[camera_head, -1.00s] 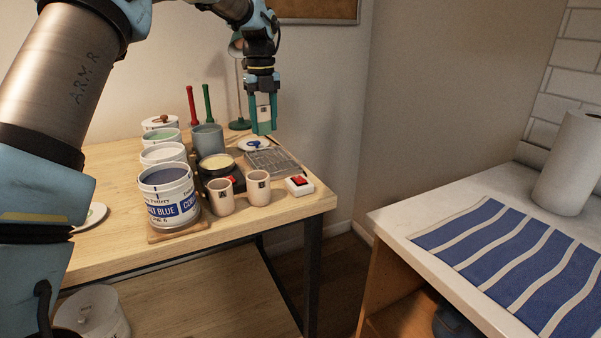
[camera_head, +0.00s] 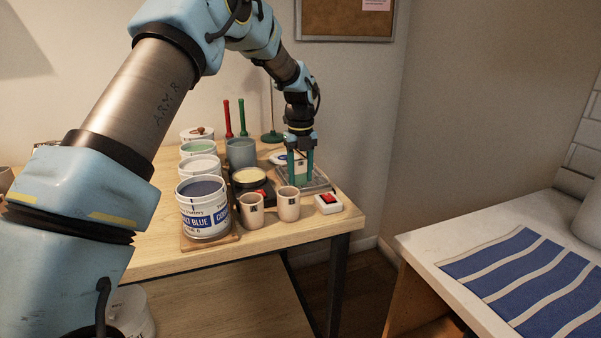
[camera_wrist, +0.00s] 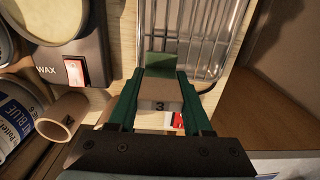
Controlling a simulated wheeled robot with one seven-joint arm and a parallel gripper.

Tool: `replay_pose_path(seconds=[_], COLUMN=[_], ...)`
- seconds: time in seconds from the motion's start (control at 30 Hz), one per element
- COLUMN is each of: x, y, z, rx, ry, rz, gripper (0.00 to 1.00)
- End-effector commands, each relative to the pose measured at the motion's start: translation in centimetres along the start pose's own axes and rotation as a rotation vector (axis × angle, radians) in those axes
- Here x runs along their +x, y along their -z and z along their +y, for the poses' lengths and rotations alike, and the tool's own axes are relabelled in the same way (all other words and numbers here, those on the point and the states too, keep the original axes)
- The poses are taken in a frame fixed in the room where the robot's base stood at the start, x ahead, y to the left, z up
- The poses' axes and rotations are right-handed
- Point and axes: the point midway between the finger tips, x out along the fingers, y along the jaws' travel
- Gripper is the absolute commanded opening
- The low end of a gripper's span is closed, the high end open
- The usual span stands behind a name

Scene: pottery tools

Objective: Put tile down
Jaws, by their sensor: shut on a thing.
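My gripper (camera_head: 301,176) points down over the back right of the wooden table, at the wire rack (camera_head: 322,186). It is shut on a small tile (camera_wrist: 160,92), beige with a "3" on its near face and a green far part. In the wrist view the tile sits between the two green fingers (camera_wrist: 161,78), with the rack (camera_wrist: 205,75) beyond it and to its right. In the head view the fingers partly hide the tile. I cannot tell whether the tile touches the rack.
The wax pot (camera_wrist: 50,22) is left of my gripper; a blue glaze bucket (camera_head: 203,210) stands further left. The table's edge is close on the right.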

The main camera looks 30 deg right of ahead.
Motion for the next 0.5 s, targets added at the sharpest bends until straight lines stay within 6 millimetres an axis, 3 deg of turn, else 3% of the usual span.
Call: replay_pose_path(seconds=[0.17,0.2,0.43,0.5], x=[0.33,0.33,0.3,0.29], y=[0.02,0.02,0.03,0.02], z=[0.0,-0.01,-0.01,-0.01], rx=[0.0,0.0,0.0,0.0], ry=[0.0,0.0,0.0,0.0], rz=[0.001,0.001,0.001,0.001], gripper=[0.0,0.52,0.78,0.8])
